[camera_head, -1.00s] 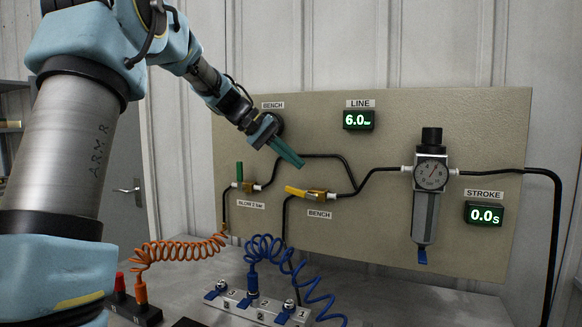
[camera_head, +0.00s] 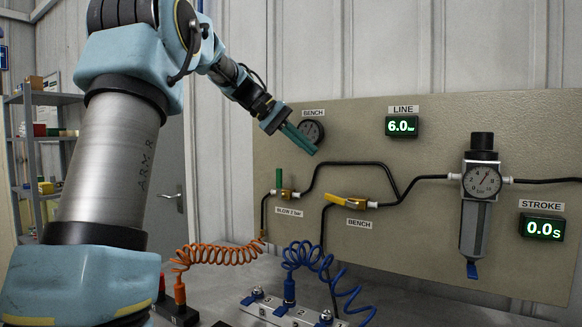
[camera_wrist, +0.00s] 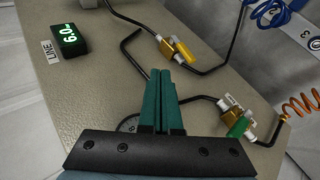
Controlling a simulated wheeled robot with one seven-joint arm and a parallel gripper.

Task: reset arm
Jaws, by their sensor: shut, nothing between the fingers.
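My gripper (camera_head: 301,137) is shut and empty in the head view, its green fingers angled down to the right in front of the upper left of the beige panel (camera_head: 400,255). The fingers partly overlap the round bench gauge (camera_head: 312,129). In the wrist view the two green fingers (camera_wrist: 166,85) lie side by side, with the gauge mostly hidden behind them. I cannot tell whether the fingers touch anything.
The line display (camera_head: 402,126) reads 6.0, and the stroke display (camera_head: 542,227) reads 0.0 s. A regulator with a dial (camera_head: 482,182) hangs at right. Orange (camera_head: 215,255) and blue (camera_head: 318,257) coiled hoses stand low in front. A shelf (camera_head: 40,150) is at far left.

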